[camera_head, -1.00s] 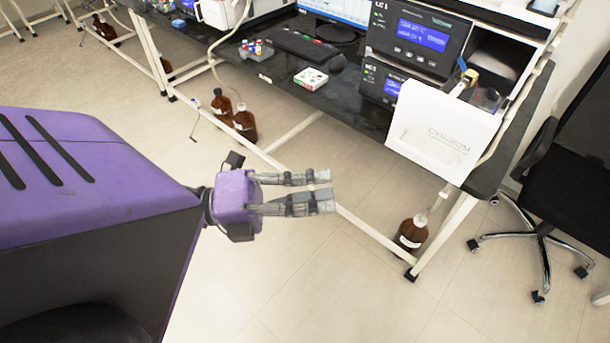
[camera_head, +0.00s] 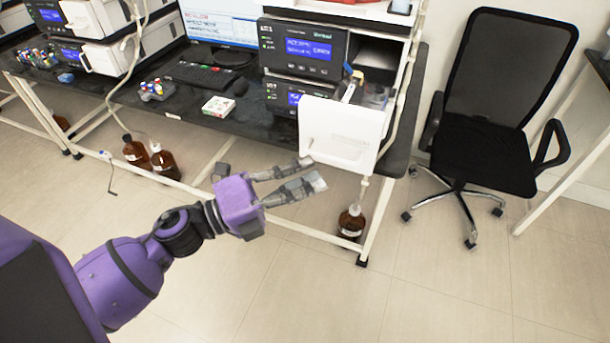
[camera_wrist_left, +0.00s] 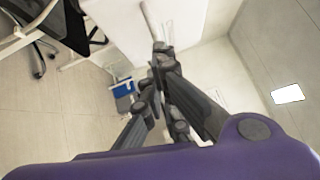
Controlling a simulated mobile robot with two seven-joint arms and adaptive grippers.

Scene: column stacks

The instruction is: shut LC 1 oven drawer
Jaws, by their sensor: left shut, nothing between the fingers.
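The LC 1 oven drawer (camera_head: 340,133) stands pulled out from the right side of the LC 1 stack (camera_head: 300,48). Its white front panel faces the room and overhangs the bench edge. Small items show in the open space behind the panel. My left gripper (camera_head: 311,173) is shut and empty, its fingers pointing right. In the head view it appears in front of and below the drawer's front, apart from it. The left wrist view shows the dark fingers (camera_wrist_left: 158,78) with a pale surface beyond; I cannot tell whether that is the drawer. My right gripper is not in view.
An office chair (camera_head: 485,120) stands right of the bench. A keyboard (camera_head: 203,75) and a small white box (camera_head: 219,106) lie on the black bench. The near floor is clear.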

